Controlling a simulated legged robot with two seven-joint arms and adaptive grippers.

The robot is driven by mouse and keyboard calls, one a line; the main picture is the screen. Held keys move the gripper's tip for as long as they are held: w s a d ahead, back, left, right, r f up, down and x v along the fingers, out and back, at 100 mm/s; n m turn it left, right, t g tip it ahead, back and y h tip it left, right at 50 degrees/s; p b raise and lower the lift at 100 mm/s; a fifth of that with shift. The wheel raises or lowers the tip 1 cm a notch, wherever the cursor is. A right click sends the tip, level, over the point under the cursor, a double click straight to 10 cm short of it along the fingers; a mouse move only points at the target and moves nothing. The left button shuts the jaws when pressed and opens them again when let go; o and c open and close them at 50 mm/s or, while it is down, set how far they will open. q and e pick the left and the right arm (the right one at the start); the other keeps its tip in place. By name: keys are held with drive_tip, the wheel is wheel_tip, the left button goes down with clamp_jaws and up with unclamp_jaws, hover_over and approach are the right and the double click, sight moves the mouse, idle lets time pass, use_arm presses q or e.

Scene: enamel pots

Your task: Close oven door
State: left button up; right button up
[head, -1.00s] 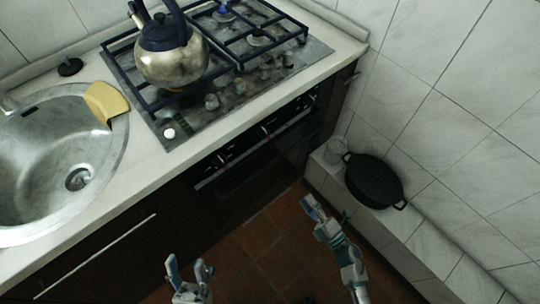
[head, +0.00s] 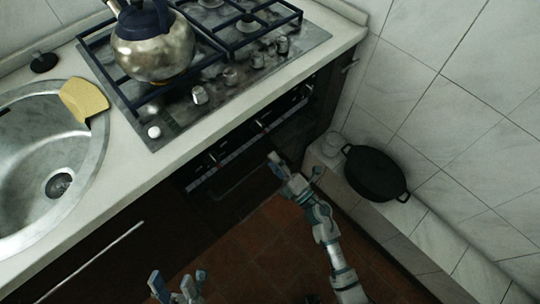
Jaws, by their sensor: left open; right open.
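The dark oven (head: 240,178) is built into the counter front below the hob, with a strip of knobs along its top. Its door is in deep shadow, and I cannot tell how far open it stands. My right gripper (head: 293,168) is open and empty in front of the oven's right part; I cannot tell whether it touches the door. My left gripper (head: 177,281) is open and empty, low in the view, apart from the oven and above the floor.
A kettle (head: 152,50) stands on the gas hob (head: 215,95). A sink (head: 40,160) with a yellow sponge (head: 84,98) is at left. A black pot (head: 374,172) and a glass jar (head: 333,143) sit on the tiled ledge at right. The tiled floor (head: 255,245) is clear.

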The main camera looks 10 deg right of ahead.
sight(263, 149)
drive_tip(key=shift+w+a+r, duration=0.15)
drive_tip(key=shift+w+a, duration=0.2)
drive_tip(key=shift+w, duration=0.2)
clamp_jaws()
drive_tip(key=shift+w+a, duration=0.1)
drive_tip(key=shift+w, duration=0.05)
drive_tip(key=x, duration=0.3)
drive_tip(key=shift+w+f, duration=0.1)
drive_tip(key=shift+f, duration=0.15)
drive_tip(key=shift+r, duration=0.15)
